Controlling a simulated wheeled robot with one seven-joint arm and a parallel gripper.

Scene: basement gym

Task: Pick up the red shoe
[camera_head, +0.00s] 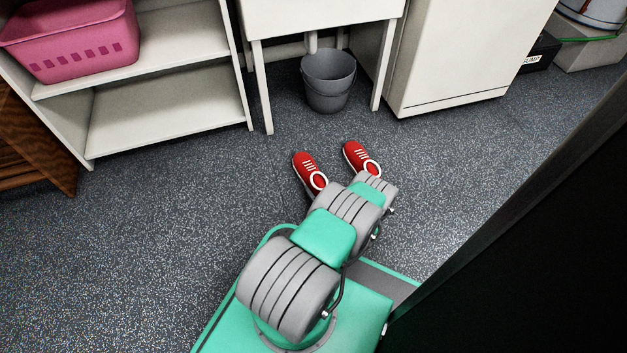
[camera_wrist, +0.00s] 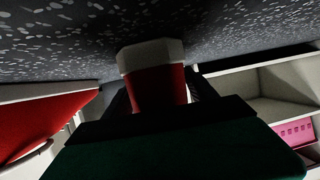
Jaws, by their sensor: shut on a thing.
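Two red shoes with white soles and laces show in the head view. The left red shoe (camera_head: 306,168) has its near end partly covered by my arm; the right red shoe (camera_head: 357,156) is beside it on the floor. In the wrist view, which looks upside down, my gripper (camera_wrist: 157,97) is shut on a red shoe (camera_wrist: 160,84) with a white sole edge, apparently the left one. Another red shoe (camera_wrist: 40,118) fills the left side there. My fingers are hidden in the head view. Whether the held shoe touches the floor I cannot tell.
A grey bucket (camera_head: 328,82) stands under a white basin stand (camera_head: 320,17) behind the shoes. A white shelf (camera_head: 168,105) with a pink basket (camera_head: 80,48) is at left, a white cabinet (camera_head: 455,50) at right. A dark panel (camera_head: 540,250) fills the right. Speckled floor is clear at left.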

